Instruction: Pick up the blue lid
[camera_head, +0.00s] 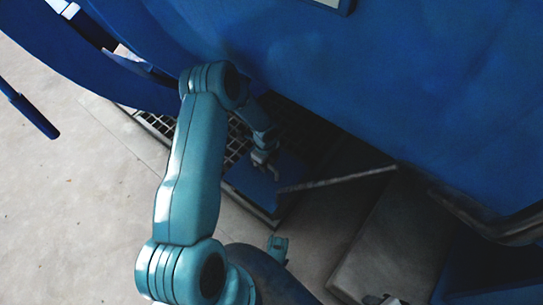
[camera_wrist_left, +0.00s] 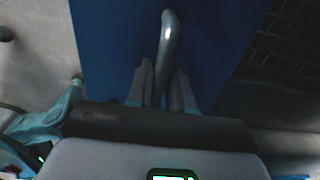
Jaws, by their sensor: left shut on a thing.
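The blue lid (camera_head: 250,188) is a flat blue panel low down, beneath the big blue vessel, at the edge of a dark grating. My left gripper (camera_head: 262,163) is over it at the end of the teal arm. In the left wrist view the blue lid (camera_wrist_left: 110,50) fills the middle, with a curved grey metal handle (camera_wrist_left: 169,40) standing from it. My left gripper's fingers (camera_wrist_left: 160,85) are shut on this handle, one on each side. Whether the lid is lifted cannot be told.
The blue vessel (camera_head: 400,80) overhangs the work area closely at the upper right. A thin grey bar (camera_head: 340,179) lies just right of the lid. The dark grating (camera_head: 155,122) runs behind. Pale floor (camera_head: 70,200) at the left is open.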

